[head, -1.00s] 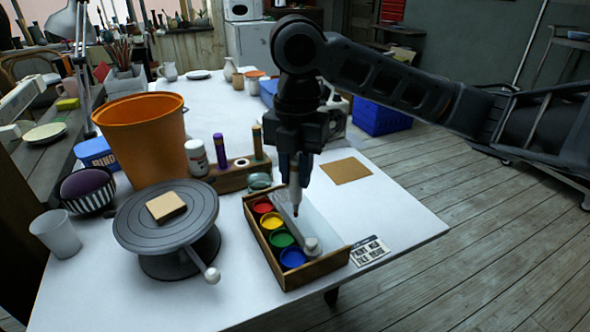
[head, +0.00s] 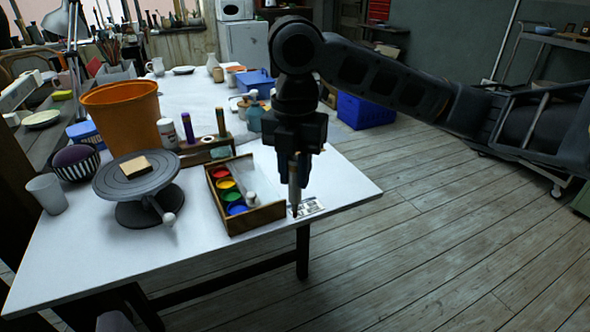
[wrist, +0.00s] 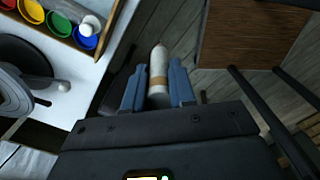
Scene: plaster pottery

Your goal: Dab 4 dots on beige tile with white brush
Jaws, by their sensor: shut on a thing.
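The beige tile (head: 136,167) lies on the dark round turntable (head: 112,187) at the left of the table. Its top looks plain in the head view. My gripper (head: 294,178) is shut on the white brush (wrist: 158,72), which shows between the blue fingers in the wrist view. The brush has a pale body with a tan band. In the head view it points down beside the right wall of the wooden paint box (head: 262,220), well to the right of the tile. The box holds red, yellow, green and blue (head: 237,209) paint pots.
A printed card (head: 312,207) lies right of the paint box, near the table's front edge. An orange bucket (head: 122,112), a striped bowl (head: 77,165) and a translucent cup (head: 47,193) stand around the turntable. The turntable's white-knobbed handle (head: 168,218) sticks out in front.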

